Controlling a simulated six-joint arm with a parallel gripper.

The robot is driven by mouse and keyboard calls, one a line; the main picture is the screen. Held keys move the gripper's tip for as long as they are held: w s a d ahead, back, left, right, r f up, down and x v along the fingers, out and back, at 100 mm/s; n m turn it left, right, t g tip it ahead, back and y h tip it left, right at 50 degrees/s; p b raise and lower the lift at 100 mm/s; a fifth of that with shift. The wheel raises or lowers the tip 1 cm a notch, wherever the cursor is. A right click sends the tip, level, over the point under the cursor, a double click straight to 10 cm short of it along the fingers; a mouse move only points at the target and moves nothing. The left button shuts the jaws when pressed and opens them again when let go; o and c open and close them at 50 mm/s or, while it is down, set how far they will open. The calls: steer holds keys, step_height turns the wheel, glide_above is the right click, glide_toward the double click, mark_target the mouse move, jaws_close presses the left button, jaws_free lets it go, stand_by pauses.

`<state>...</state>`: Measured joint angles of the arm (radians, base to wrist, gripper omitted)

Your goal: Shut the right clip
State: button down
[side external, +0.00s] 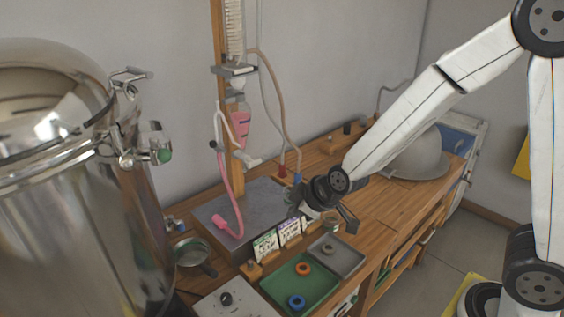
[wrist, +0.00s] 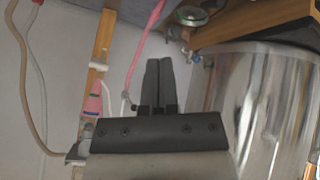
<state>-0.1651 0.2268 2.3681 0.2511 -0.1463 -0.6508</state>
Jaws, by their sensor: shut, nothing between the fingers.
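The large steel vessel (side external: 75,215) stands at the left of the side view and at the right of the wrist view (wrist: 265,110). At its lid rim, in the side view, is a metal clip-like fitting (side external: 130,76). Below it is a metal fitting with a green end (side external: 160,148). I cannot tell which of these is the right clip, or whether it is shut. My gripper (side external: 294,203) is well to the right of the vessel, above the bench. In the wrist view its two dark fingers (wrist: 159,62) are together and empty.
A wooden bench (side external: 400,205) holds a grey slab (side external: 255,200), a green tray (side external: 285,280) with rings and a grey tray (side external: 345,262). A wooden post (side external: 236,170) carries glassware and a pink hose (side external: 227,180). A grey dome (side external: 425,155) sits behind my arm.

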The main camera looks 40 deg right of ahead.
steer(key=w+a+r+n+t+h, duration=0.4)
steer(key=w+a+n+t+h, duration=0.2)
steer(key=w+a+n+t, duration=0.4)
steer(key=shift+w+a+n+t, duration=0.3)
steer(key=shift+w+a+n, duration=0.4)
steer(key=shift+a+n, duration=0.4)
steer(key=shift+w+d, duration=0.15)
steer(key=shift+d, duration=0.05)
glide_toward(217, 147)
steer(key=w+a, duration=0.4)
steer(key=w, duration=0.1)
steer(key=shift+w+d+r, duration=0.15)
steer(key=shift+w+d, duration=0.2)
steer(key=shift+d, duration=0.25)
steer(key=shift+w+d+r, duration=0.2)
steer(key=shift+w+d, duration=0.15)
steer(key=shift+d, duration=0.25)
steer(key=shift+w+d+r, duration=0.15)
steer(key=shift+w+d, duration=0.2)
steer(key=shift+d, duration=0.25)
